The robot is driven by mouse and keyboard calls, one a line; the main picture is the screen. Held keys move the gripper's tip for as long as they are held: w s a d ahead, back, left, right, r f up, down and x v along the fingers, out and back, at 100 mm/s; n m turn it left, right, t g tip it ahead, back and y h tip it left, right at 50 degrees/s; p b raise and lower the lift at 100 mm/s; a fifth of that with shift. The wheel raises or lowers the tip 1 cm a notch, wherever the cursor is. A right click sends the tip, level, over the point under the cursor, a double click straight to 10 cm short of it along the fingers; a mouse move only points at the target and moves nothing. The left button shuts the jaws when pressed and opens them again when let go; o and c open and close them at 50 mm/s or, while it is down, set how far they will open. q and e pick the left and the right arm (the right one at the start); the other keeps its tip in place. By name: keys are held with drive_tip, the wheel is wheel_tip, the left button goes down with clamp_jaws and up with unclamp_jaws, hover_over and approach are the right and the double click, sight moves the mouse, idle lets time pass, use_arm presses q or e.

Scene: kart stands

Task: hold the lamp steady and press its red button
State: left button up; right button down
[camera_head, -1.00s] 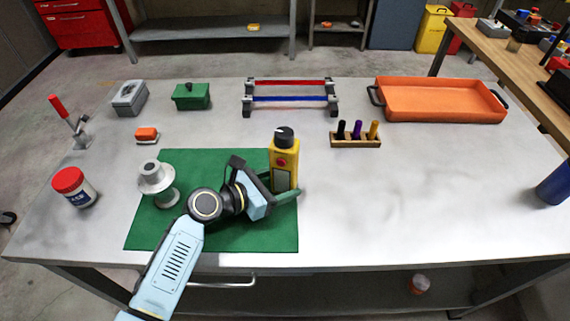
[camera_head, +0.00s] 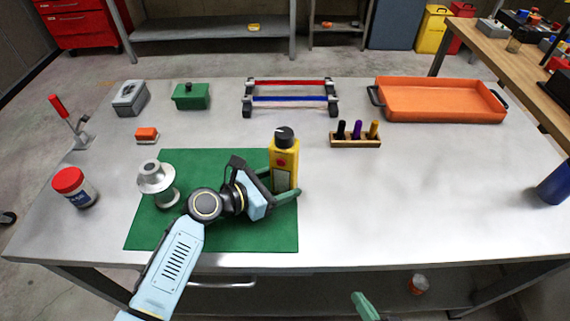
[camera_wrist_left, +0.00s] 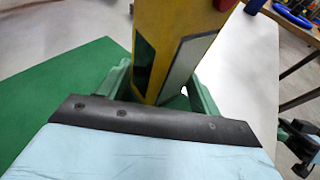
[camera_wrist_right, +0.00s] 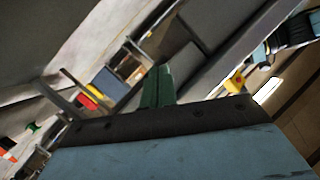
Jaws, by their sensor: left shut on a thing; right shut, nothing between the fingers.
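The yellow lamp (camera_head: 291,149) stands upright at the right edge of the green mat (camera_head: 230,235), with a black knob on top. Its red button (camera_head: 282,161) faces my side, above a grey panel. My left gripper (camera_head: 284,184) is shut on the lamp's lower body, one finger on each side. The left wrist view shows the lamp (camera_wrist_left: 172,35) between the green fingers, with the red button (camera_wrist_left: 224,4) cut by the top edge. My right gripper (camera_head: 365,306) is low at the table's front edge, apart from the lamp. Its fingers (camera_wrist_right: 157,86) are together and empty.
A grey spool-like part (camera_head: 157,181) stands on the mat's left side. A wooden holder with markers (camera_head: 355,141) stands right of the lamp. The table's front right is clear.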

drive_tip(key=w+a+r+t+y, duration=0.1)
drive_tip(key=w+a+r, duration=0.1)
drive_tip(key=a+r, duration=0.2)
drive_tip(key=w+a+r+t+y, duration=0.1)
drive_tip(key=w+a+r, duration=0.1)
drive_tip(key=a+r, duration=0.2)
drive_tip(key=w+a+r+m+t+y, duration=0.1)
drive_tip(key=w+a+r+t, duration=0.1)
drive_tip(key=a+r, duration=0.2)
drive_tip(key=shift+a+r, duration=0.2)
drive_tip(key=shift+r, duration=0.45)
drive_tip(key=shift+a+r, duration=0.2)
drive_tip(key=shift+r, duration=0.4)
drive_tip(key=w+a+r+m+y, duration=0.1)
drive_tip(key=w+a+r+m, duration=0.2)
drive_tip(key=a+r, duration=0.4)
approach(270, 156)
drive_tip(key=shift+a+x, duration=0.25)
drive_tip(key=shift+x, duration=1.8)
drive_tip(key=shift+s, duration=0.1)
drive_tip(key=shift+w+d, duration=0.1)
drive_tip(key=shift+w, duration=0.3)
